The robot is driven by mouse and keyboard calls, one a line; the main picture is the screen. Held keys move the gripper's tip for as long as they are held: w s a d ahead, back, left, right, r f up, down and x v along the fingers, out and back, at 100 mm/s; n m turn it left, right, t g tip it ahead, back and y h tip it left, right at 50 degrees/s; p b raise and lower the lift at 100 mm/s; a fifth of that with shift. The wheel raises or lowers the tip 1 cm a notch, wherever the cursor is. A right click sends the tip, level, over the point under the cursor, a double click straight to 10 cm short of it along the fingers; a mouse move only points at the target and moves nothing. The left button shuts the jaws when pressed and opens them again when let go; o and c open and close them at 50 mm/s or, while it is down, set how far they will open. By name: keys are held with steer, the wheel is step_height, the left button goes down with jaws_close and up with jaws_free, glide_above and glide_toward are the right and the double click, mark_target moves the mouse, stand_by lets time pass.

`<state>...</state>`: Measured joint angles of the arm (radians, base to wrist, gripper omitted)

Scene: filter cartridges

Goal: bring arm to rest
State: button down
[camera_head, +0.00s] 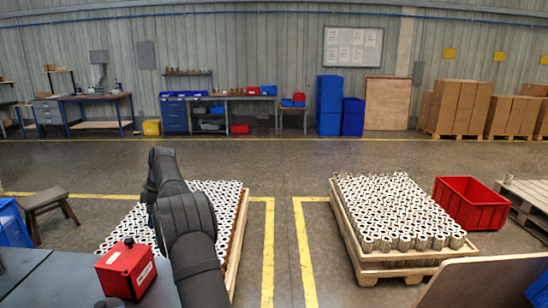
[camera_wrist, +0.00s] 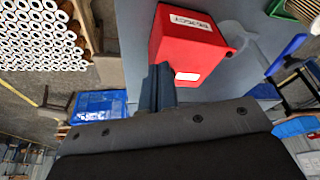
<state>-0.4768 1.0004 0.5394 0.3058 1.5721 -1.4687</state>
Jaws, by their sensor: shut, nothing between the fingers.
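My gripper (camera_wrist: 160,88) shows in the wrist view with its dark fingers together and nothing between them. In that picture it is just below a red box (camera_wrist: 177,48) with a white label reading REJECT. I cannot tell whether the fingers touch the box. In the head view my dark arm rises from the bottom, in front of the left pallet; the gripper cannot be made out there. The red box (camera_head: 126,268) stands on a grey table (camera_head: 50,281) left of my arm.
White filter cartridges (camera_head: 222,196) fill the left wooden pallet (camera_head: 238,247), partly hidden by my arm. More cartridges (camera_head: 395,205) fill the right pallet (camera_head: 345,231). A stool (camera_head: 48,203) stands at left. The floor between the pallets is clear.

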mark_target(136, 246)
steer(key=a+f, duration=0.1)
steer(key=s+a+f, duration=0.1)
steer(key=a+f, duration=0.2)
steer(key=shift+s+a+f, duration=0.15)
steer(key=shift+s+f, duration=0.05)
steer(key=shift+s, duration=0.1)
steer(key=shift+s+a, duration=0.15)
steer(key=shift+a, duration=0.2)
steer(key=shift+d, duration=0.15)
